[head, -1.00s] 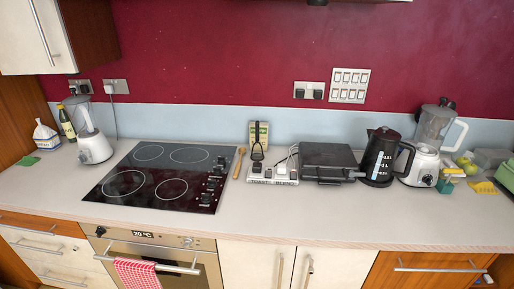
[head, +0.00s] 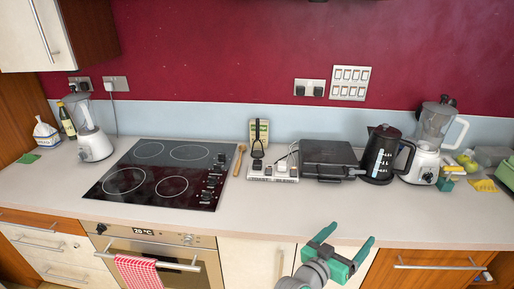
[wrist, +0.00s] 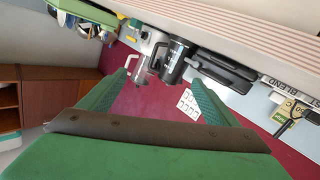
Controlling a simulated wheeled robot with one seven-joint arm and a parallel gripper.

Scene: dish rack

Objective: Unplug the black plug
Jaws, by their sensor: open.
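A black plug (head: 258,164) with a looped black cord or handle sits at the left end of a white power strip (head: 273,180) on the counter. The strip is labelled "TOAST" and "BLEND" and also holds a white plug (head: 281,166). My gripper (head: 348,236) is open and empty, in front of the counter's front edge, right of and nearer than the strip. In the wrist view, my gripper (wrist: 158,82) shows two spread green fingers with nothing between them. The black plug (wrist: 285,128) appears at the far right there, small and tilted.
A black grill (head: 328,157), black kettle (head: 380,156) and blender (head: 428,150) stand right of the strip. A wooden spoon (head: 240,160) and black hob (head: 165,174) lie to its left. The counter before the strip is clear.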

